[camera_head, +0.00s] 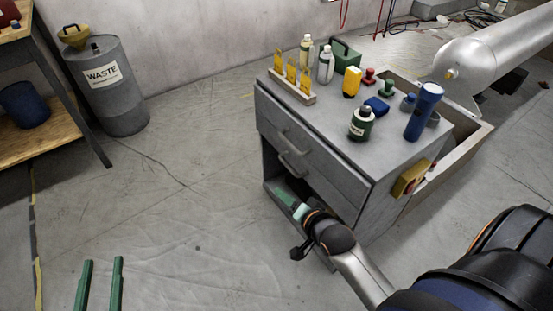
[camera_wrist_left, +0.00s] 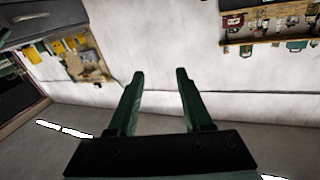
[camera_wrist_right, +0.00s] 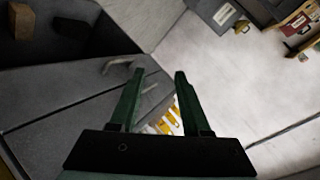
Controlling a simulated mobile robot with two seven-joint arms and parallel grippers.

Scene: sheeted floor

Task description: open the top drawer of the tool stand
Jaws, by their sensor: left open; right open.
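The grey tool stand (camera_head: 385,152) is at the centre right of the head view. Its top drawer (camera_head: 325,165) looks shut, with a curved metal handle (camera_head: 294,160) on the front. Below the drawer is a dark open compartment. My right gripper (camera_head: 286,196) is low in front of that compartment, below the handle and apart from it. In the right wrist view the handle (camera_wrist_right: 121,66) lies just left of the open, empty right fingers (camera_wrist_right: 160,76). My left gripper (camera_head: 103,264) is open and empty over the floor at lower left, far from the stand.
On the stand's top are a yellow-tool rack (camera_head: 292,88), bottles, a blue flashlight (camera_head: 423,112) and other small items. A waste bin (camera_head: 108,92) and workbench (camera_head: 55,85) stand left. The floor between is clear.

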